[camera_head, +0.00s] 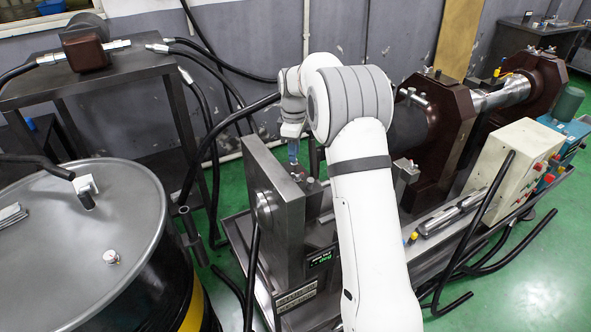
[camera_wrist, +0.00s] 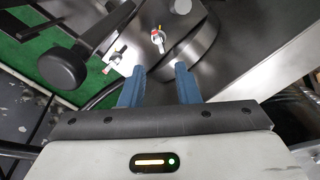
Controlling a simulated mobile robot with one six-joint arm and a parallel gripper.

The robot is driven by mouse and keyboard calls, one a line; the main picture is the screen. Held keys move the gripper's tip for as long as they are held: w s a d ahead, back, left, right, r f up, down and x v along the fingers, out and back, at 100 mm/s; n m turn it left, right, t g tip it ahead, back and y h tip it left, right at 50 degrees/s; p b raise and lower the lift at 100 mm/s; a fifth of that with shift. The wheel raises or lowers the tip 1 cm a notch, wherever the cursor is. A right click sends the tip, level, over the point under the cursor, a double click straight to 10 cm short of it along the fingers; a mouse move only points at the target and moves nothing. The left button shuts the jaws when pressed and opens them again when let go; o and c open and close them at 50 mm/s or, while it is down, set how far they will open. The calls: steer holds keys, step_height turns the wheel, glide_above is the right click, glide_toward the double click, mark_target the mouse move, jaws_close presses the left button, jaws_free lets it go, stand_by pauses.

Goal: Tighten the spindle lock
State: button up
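My gripper (camera_head: 293,152) points down behind the upright grey steel block of the fixture (camera_head: 276,190), partly hidden by my arm. In the wrist view my gripper (camera_wrist: 158,74) shows two blue fingers apart, with nothing between them. Ahead of the fingertips, apart from them, is a small metal fitting with a red mark (camera_wrist: 158,40) on a round grey metal part (camera_wrist: 190,45). A second small red-marked fitting (camera_wrist: 117,56) stands left of it. A dark lever with a round knob (camera_wrist: 64,68) is further left. I cannot tell which of these is the spindle lock.
A grey-topped drum (camera_head: 60,235) stands at the left, and a dark metal table (camera_head: 90,85) behind it. Dark red clamp housings (camera_head: 440,125) and a cream control box (camera_head: 510,165) are at the right. Black hoses (camera_head: 225,125) run around the fixture.

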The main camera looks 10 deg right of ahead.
mark_target(297, 176)
steer(key=n, duration=0.3)
step_height(297, 176, down, 8)
steer(key=shift+w+r+p, duration=0.1)
steer(key=shift+p, duration=0.2)
steer(key=shift+r, duration=0.1)
jaws_close()
